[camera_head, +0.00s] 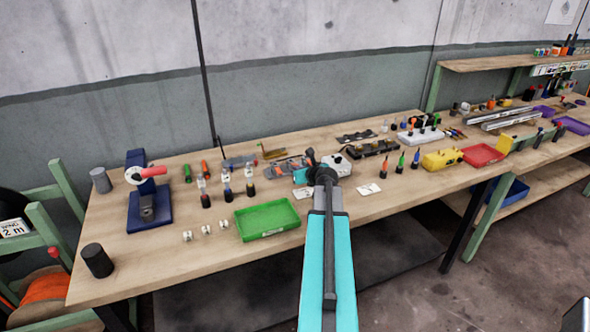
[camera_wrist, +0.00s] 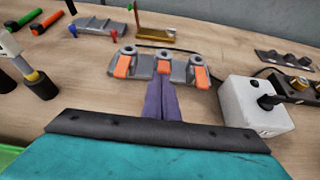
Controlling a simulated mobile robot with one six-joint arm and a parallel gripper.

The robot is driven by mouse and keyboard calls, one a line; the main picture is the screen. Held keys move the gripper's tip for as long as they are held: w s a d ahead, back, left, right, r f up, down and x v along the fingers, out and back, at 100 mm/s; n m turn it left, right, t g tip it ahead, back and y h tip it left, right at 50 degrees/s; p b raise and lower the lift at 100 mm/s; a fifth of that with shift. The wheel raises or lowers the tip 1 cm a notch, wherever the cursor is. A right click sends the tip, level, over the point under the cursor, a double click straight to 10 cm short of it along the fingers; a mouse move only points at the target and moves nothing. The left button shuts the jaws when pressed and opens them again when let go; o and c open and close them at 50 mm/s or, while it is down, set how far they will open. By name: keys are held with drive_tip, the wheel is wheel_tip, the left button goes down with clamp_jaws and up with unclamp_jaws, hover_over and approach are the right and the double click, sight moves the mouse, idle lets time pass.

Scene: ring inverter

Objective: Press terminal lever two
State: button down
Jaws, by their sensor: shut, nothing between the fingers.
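The grey terminal block (camera_wrist: 182,68) lies on the bench ahead of my gripper in the wrist view. It has three orange levers: left (camera_wrist: 122,66), middle (camera_wrist: 163,66) and right (camera_wrist: 201,77). My gripper (camera_wrist: 163,80) is shut and empty, with its purple-grey fingers pointing at the middle lever. The fingertips appear just in front of or over the lower end of that lever. I cannot tell whether they touch it. In the head view my arm and gripper partly cover this area, and the levers are too small to read there.
A white box with a black knob (camera_wrist: 256,115) stands close on the right of my gripper; it also shows in the head view (camera_head: 336,162). Black-based posts (camera_wrist: 40,86) stand at the left. A green tray (camera_head: 267,221) lies on the bench (camera_head: 180,262) left of my arm.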

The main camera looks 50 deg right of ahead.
drive_tip(key=shift+r, duration=0.3)
drive_tip(key=r+p, duration=0.1)
drive_tip(key=p, duration=0.1)
drive_tip(key=shift+w+d+r+p, duration=0.15)
drive_tip(key=shift+w+r+p, duration=0.05)
drive_tip(key=shift+p, duration=0.15)
drive_tip(key=shift+d+r+p, duration=0.1)
drive_tip(key=shift+r+p, duration=0.2)
drive_tip(key=shift+p, duration=0.1)
drive_tip(key=shift+w+f+b, duration=0.2)
drive_tip(key=shift+f+b, duration=0.1)
drive_tip(key=shift+f, duration=0.05)
drive_tip(key=shift+s+r+p, duration=0.1)
drive_tip(key=shift+r+p, duration=0.75)
drive_tip(key=shift+r, duration=0.2)
wheel_tip(320, 180, up, 9)
drive_tip(key=s+a+p, duration=0.1)
drive_tip(key=s+p, duration=0.1)
drive_tip(key=p, duration=0.6)
drive_tip(key=shift+r, duration=0.2)
